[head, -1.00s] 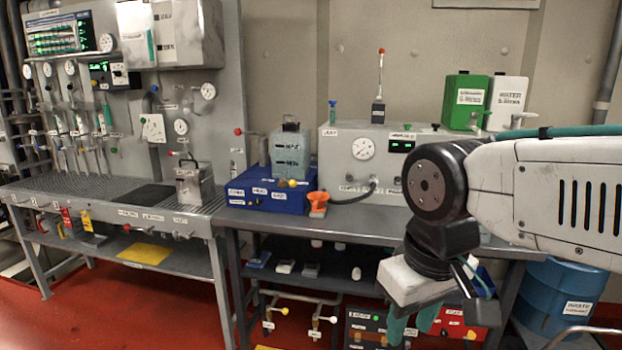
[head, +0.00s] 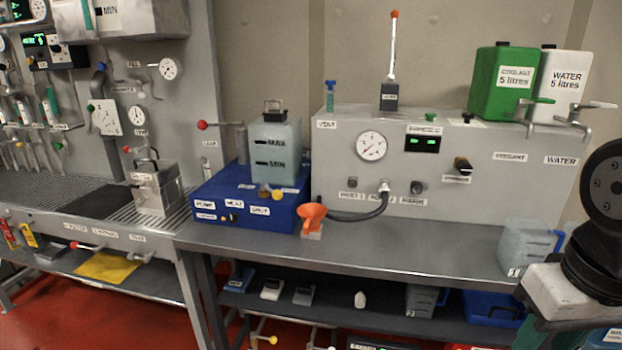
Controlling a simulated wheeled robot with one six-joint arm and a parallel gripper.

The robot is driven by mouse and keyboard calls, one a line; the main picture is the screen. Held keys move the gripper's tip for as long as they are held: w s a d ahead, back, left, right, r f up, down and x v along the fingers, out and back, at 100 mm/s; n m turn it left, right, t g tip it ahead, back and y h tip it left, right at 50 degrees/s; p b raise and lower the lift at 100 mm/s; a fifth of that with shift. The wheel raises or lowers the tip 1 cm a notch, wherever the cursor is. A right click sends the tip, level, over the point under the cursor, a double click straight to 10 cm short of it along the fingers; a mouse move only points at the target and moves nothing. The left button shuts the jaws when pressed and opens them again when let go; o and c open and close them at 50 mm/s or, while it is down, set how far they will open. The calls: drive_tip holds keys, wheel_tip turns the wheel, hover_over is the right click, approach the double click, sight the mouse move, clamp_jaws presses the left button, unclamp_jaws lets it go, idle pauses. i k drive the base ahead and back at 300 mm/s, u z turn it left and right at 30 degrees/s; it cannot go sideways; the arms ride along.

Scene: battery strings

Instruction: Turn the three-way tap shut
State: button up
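A small tap with a yellow knob (head: 277,195) sits on the front of the blue unit (head: 215,190), below the translucent tank marked MAX and MIN. Small labels surround it, one seeming to read SHUT. It looks like the three-way tap, but I cannot be sure, and its exact setting is too small to read. My gripper (head: 562,295) is at the lower right edge, over the bench's right end and well apart from the tap. Its white body shows, but its fingertips are cut off or hidden.
An orange funnel (head: 312,215) and a dark hose (head: 360,216) stand right of the blue unit. Behind is a grey box (head: 450,212) with gauge and ports, bearing green coolant (head: 503,88) and white water (head: 560,88) containers. A jug (head: 522,247) stands near my gripper. The front bench top is clear.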

sight(277, 194)
drive_tip(key=u, duration=0.25)
drive_tip(key=i, duration=1)
drive_tip(key=u, duration=0.6)
